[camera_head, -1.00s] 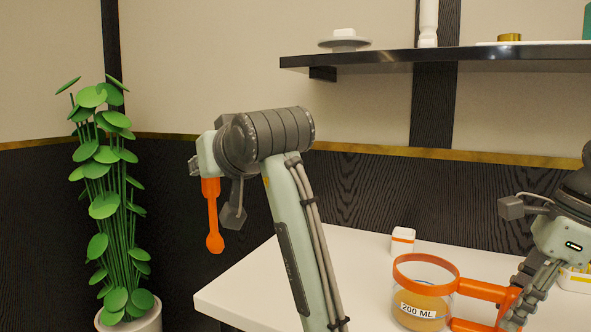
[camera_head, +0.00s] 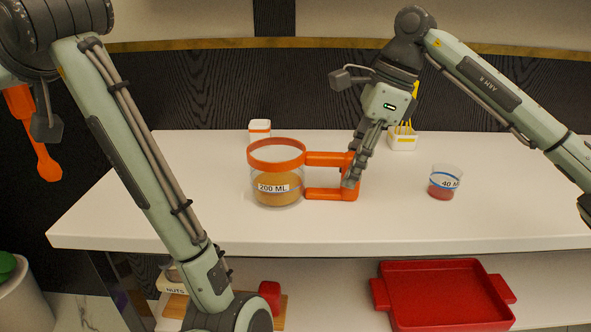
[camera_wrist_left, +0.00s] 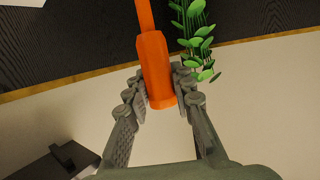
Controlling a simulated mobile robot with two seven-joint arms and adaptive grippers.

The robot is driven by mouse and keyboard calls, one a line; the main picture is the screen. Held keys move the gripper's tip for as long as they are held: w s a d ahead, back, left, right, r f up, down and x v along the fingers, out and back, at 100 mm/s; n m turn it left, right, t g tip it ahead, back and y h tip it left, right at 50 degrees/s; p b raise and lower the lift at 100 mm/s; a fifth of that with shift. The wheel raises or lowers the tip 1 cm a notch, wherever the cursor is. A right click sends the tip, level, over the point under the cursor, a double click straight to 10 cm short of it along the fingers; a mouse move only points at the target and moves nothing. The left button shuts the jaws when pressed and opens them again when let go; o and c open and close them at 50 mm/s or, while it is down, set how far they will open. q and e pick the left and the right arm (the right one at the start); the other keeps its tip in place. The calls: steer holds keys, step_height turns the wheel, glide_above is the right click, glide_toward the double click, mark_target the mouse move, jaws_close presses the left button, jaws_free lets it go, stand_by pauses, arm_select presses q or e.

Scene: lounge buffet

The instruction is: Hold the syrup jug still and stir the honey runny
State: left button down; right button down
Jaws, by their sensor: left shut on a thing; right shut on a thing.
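The syrup jug (camera_head: 278,190) is clear with an orange rim and handle and a "200 ML" label. It stands upright on the white counter and holds amber honey (camera_head: 268,182). My right gripper (camera_head: 352,180) is shut on the jug's orange handle, at its right side. My left gripper (camera_wrist_left: 161,95) is shut on the thick end of an orange stirrer (camera_wrist_left: 153,55) in the left wrist view. In the head view the stirrer (camera_head: 40,150) hangs down at the far left, away from the jug. The left fingers are mostly hidden there.
A small cup (camera_head: 445,182) labelled "40 M…" stands right of the jug. A white box (camera_head: 260,131) and a white holder with yellow sticks (camera_head: 402,140) stand behind. A red tray (camera_head: 447,290) lies on the lower shelf. The counter (camera_head: 150,205) is clear left of the jug.

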stand_by(0.8)
arm_select(q)
steer(key=w+d+r+m+t+h, duration=0.3)
steer(key=d+m+h, duration=0.15)
steer(key=d, duration=0.35)
steer(key=w+d+r+m+t+h, duration=0.25)
steer(key=w+d+m+h, duration=0.2)
steer(key=d, duration=0.35)
steer(key=w+d+r+m+t+h, duration=0.25)
steer(key=d+m+h, duration=0.2)
steer(key=d, duration=0.35)
steer(key=s+d+f+m+g+h, duration=0.25)
steer(key=d+m+h, duration=0.4)
steer(key=d, duration=0.45)
step_height(320, 180, down, 14)
steer(key=shift+s+d+r+t, duration=0.15)
steer(key=shift+s+t, duration=0.15)
steer(key=shift+t, duration=0.15)
